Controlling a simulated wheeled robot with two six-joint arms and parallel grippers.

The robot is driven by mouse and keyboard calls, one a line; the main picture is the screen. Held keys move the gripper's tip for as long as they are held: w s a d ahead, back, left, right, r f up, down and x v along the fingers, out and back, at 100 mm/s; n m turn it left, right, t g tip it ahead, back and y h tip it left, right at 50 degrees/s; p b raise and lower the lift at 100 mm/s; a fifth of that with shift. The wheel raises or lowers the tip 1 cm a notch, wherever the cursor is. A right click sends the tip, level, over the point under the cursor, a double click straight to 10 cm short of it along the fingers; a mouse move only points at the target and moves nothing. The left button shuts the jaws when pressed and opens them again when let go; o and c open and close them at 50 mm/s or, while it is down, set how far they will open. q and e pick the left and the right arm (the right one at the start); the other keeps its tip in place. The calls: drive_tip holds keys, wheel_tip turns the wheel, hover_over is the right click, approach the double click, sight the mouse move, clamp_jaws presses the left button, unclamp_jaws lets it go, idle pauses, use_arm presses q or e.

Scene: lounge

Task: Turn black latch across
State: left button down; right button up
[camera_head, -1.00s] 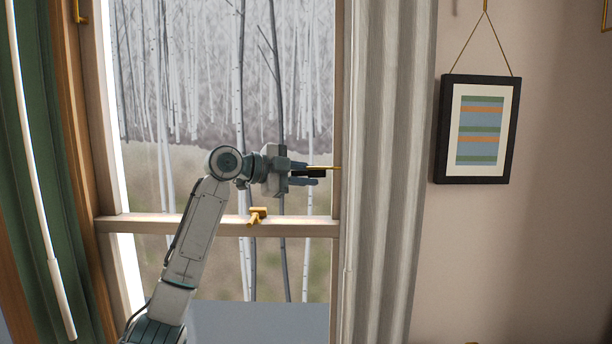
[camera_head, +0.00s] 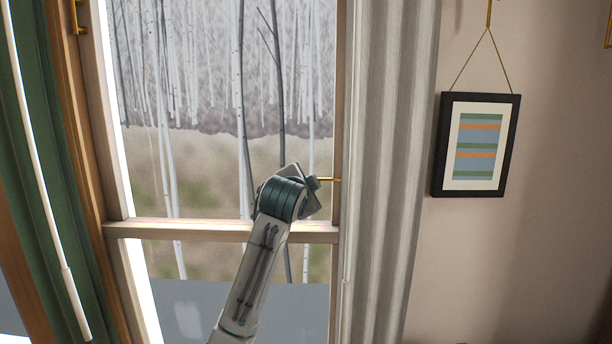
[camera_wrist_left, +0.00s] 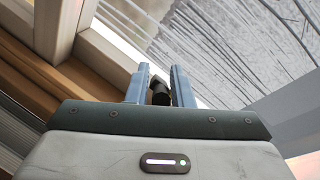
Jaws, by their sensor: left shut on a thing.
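The black latch (camera_wrist_left: 160,93) sits between the two blue-grey fingers of my left gripper (camera_wrist_left: 157,72) in the left wrist view, and the gripper is shut on it. In the head view my own wrist covers the gripper fingers and the black part of the latch. A thin brass rod (camera_head: 329,180) shows just right of the wrist, running to the right side of the window frame. My right gripper is in neither view.
The window's middle rail (camera_head: 170,229) crosses behind my left arm. A pale curtain (camera_head: 390,150) hangs close on the right, and a green curtain (camera_head: 45,150) hangs at the left. A framed striped picture (camera_head: 475,145) hangs on the right wall.

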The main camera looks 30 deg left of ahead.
use_arm(q)
drive_tip(key=shift+d+r+n+g+y+p, duration=0.15)
drive_tip(key=shift+n+g+y+p, duration=0.7)
drive_tip(key=shift+n+y, duration=0.8)
drive_tip(key=shift+y, duration=0.25)
drive_tip(key=c, duration=1.5)
unclamp_jaws()
drive_tip(key=shift+o, duration=0.2)
drive_tip(key=shift+s+d, duration=0.15)
drive_tip(key=shift+s, duration=0.05)
drive_tip(key=b+v, duration=0.4)
drive_tip(key=v, duration=0.6)
drive_tip(key=shift+b, duration=0.4)
